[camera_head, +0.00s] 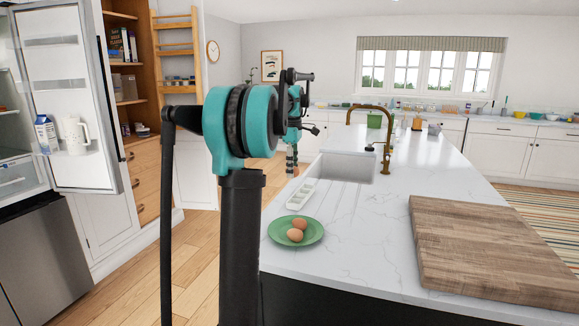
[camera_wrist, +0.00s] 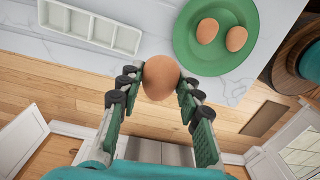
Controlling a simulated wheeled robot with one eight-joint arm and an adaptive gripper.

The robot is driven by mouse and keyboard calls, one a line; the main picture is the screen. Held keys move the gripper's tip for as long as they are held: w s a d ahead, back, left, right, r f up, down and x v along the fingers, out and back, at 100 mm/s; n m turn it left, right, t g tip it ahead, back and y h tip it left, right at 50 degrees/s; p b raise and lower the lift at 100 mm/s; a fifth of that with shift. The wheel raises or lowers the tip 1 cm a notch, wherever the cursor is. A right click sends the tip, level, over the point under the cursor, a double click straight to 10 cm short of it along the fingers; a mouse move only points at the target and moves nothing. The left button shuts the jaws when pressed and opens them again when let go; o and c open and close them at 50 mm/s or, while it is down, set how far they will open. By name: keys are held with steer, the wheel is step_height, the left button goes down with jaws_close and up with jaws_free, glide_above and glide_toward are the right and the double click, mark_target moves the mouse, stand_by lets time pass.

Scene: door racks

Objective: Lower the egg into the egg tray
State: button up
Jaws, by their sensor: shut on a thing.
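My gripper (camera_wrist: 160,82) is shut on a brown egg (camera_wrist: 160,74), with one finger on each side of it. The egg is held up, and in the wrist view it appears over the edge of the counter. The white egg tray (camera_wrist: 92,26) lies on the counter, up and left of the egg in the wrist view, and its visible compartments look empty. In the head view the tray (camera_head: 302,194) lies between the sink and a green plate.
The green plate (camera_head: 309,239) holds two brown eggs (camera_head: 297,230) near the counter's front left corner; it also shows in the wrist view (camera_wrist: 188,55). A wooden board (camera_head: 490,250) lies to the right. The sink (camera_head: 347,167) and brass tap (camera_head: 386,135) are behind the tray.

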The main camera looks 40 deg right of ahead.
steer(key=w+d+f, duration=0.4)
steer(key=d+f, duration=0.2)
steer(key=f, duration=0.2)
steer(key=shift+f, duration=0.35)
stand_by(0.5)
steer(key=shift+f, duration=1.05)
steer(key=shift+f, duration=0.1)
steer(key=o, duration=0.8)
step_height(320, 180, up, 12)
stand_by(0.5)
